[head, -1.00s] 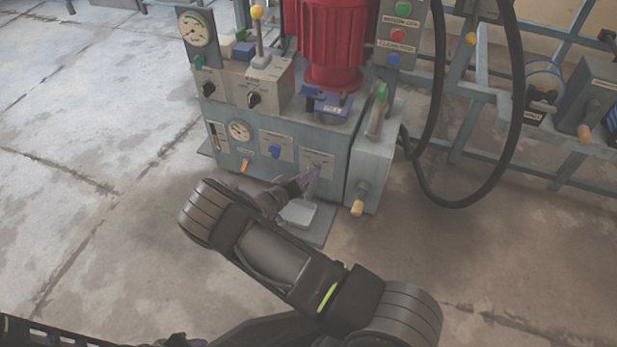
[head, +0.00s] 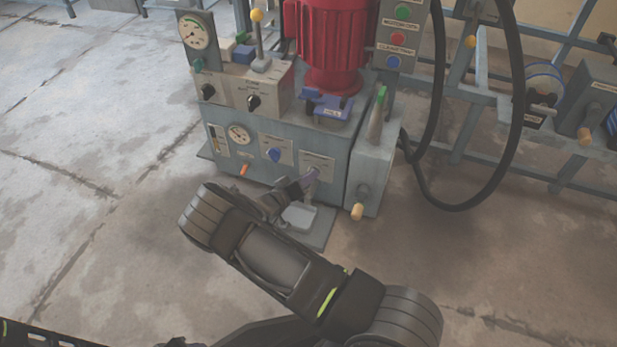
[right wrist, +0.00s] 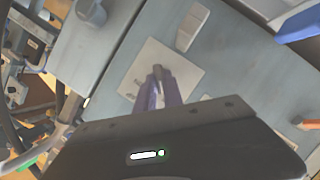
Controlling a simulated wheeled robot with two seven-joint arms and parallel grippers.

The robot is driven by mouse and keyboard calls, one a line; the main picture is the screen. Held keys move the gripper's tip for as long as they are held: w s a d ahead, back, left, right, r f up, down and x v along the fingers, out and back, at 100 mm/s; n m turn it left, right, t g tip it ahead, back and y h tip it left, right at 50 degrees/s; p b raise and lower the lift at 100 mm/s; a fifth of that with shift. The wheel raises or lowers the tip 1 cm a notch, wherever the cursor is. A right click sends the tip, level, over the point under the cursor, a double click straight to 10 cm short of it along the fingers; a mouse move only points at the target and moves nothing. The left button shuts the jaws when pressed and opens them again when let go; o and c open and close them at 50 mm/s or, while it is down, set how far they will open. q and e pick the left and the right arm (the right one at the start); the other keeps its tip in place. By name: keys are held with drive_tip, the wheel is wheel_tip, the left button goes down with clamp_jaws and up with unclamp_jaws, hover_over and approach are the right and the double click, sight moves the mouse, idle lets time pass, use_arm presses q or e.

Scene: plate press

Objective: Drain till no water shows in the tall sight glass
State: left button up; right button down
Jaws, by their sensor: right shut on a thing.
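The narrow upright sight glass (head: 217,140) is at the left of the grey tank's front; it is too small to tell whether water shows in it. My right gripper (head: 309,178) reaches the lower right of the tank front, at a small labelled plate (head: 318,161). In the right wrist view its purple fingers (right wrist: 161,94) are shut on a small grey valve handle (right wrist: 159,74) in front of the pale plate (right wrist: 183,63). A shallow grey tray (head: 311,220) lies on the floor below. My left gripper is not clearly seen.
A round dial (head: 239,134), an orange lever (head: 244,169) and a blue knob (head: 273,155) sit left of my right gripper. A side box with a wooden-ended handle (head: 357,211) stands to the right. A black hose (head: 455,205) hangs farther right. The floor at left is open.

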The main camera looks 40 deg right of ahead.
drive_tip(key=shift+r+m+p, duration=0.1)
drive_tip(key=shift+m+p, duration=0.2)
drive_tip(key=shift+r+m+t+y+p, duration=0.1)
drive_tip(key=shift+m+t+y+p, duration=0.2)
drive_tip(key=shift+m, duration=0.1)
drive_tip(key=shift+s+d+m+t+y+p, duration=0.1)
drive_tip(key=shift+m+t+y+p, duration=0.25)
drive_tip(key=shift+m+p, duration=0.35)
drive_tip(key=m, duration=0.1)
drive_tip(key=m+t+y, duration=0.1)
drive_tip(key=m, duration=0.1)
drive_tip(key=shift+s+d+t+y+p, duration=0.15)
drive_tip(key=shift+s+t+y+p, duration=0.1)
drive_tip(key=shift+p, duration=0.1)
drive_tip(key=m+t+y, duration=0.1)
drive_tip(key=m+t, duration=0.1)
drive_tip(key=m, duration=0.1)
drive_tip(key=shift+d, duration=0.1)
drive_tip(key=m+t+b, duration=0.2)
drive_tip(key=m, duration=0.1)
drive_tip(key=shift+s+d+m+y, duration=0.1)
drive_tip(key=shift+s+m+y, duration=0.05)
drive_tip(key=shift+m+y, duration=0.2)
drive_tip(key=c, duration=1.5)
unclamp_jaws()
drive_tip(key=shift+o, duration=0.2)
drive_tip(key=shift+f, duration=0.2)
